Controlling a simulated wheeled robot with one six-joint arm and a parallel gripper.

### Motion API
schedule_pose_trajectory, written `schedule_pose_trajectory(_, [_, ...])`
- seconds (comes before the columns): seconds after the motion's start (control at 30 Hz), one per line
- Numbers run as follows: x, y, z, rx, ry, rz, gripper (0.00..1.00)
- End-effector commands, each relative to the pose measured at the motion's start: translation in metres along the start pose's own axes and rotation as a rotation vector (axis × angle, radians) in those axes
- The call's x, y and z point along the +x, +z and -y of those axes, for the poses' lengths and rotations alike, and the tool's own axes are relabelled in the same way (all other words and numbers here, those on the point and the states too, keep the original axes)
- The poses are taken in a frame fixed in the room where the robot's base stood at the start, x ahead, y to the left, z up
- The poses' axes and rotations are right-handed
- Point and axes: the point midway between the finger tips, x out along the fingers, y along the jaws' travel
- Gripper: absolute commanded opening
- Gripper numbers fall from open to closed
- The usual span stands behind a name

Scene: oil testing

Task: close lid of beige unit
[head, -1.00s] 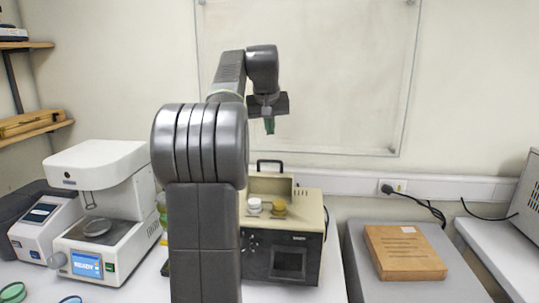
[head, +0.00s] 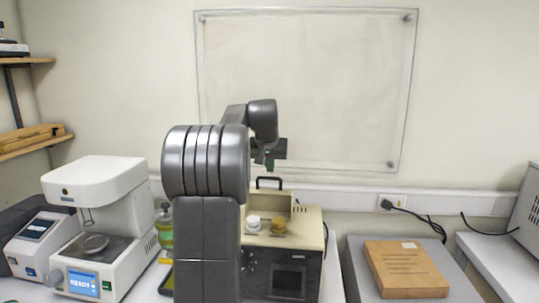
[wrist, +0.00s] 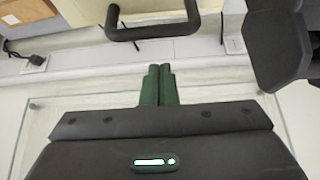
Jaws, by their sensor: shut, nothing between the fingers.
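The beige unit (head: 310,222) stands on the table behind and right of my arm, with a dark front panel. Its lid (head: 284,200) looks raised at the back, with a black handle (head: 268,181) on its top edge. My arm hides the unit's left part.
A white cup (head: 253,223) and a yellow cup (head: 278,227) sit on the unit's top. A white instrument (head: 98,185) and a green-yellow bottle (head: 165,232) stand to the left. A wooden box (head: 405,268) lies on a grey surface to the right. A clear panel (head: 340,90) hangs behind.

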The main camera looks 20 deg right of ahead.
Motion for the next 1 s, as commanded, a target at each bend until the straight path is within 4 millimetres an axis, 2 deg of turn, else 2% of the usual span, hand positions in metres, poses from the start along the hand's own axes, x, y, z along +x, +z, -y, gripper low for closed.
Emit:
schedule_pose_trajectory(0.1, [-0.006, 0.012, 0.000, -0.001, 0.000, 0.001, 0.00])
schedule_pose_trajectory(0.3, [-0.009, 0.023, 0.000, -0.001, 0.000, 0.001, 0.00])
schedule_pose_trajectory(1.0, [-0.010, 0.032, 0.000, -0.002, 0.000, -0.036, 0.00])
